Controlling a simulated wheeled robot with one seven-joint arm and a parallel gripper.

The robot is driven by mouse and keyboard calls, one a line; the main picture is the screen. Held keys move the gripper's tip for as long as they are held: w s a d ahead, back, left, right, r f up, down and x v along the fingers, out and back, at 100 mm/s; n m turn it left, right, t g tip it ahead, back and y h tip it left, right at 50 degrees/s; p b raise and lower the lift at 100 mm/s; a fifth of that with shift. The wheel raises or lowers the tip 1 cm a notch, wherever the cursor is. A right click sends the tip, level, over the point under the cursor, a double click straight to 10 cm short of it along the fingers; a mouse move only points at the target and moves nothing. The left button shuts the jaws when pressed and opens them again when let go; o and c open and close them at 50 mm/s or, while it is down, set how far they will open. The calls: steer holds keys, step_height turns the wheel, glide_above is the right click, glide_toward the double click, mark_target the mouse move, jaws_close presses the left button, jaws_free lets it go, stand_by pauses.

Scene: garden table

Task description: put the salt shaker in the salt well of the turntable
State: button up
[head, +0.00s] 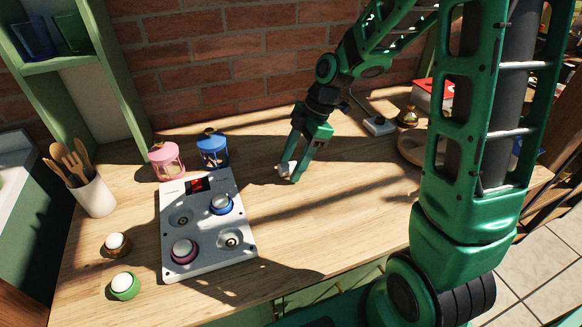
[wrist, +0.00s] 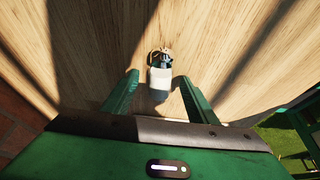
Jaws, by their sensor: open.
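The salt shaker, a small pale cylinder with a grey metallic end (wrist: 160,78), is between my fingertips in the wrist view. In the head view a small white piece of it shows beside the fingers (head: 284,169), low over the table. My gripper (head: 291,170) points down and is open; it also shows in the wrist view (wrist: 158,88), a finger on each side of the shaker. I cannot tell whether they touch it. A round wooden piece (head: 409,152), seemingly the turntable, stands right of my gripper, partly hidden by my arm. Its salt well cannot be made out.
A utensil pot (head: 94,197) is far left. A small white box (head: 379,126) and brass bell (head: 408,116) are behind right. The table's middle is clear.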

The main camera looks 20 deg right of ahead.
steer(key=c, duration=1.3)
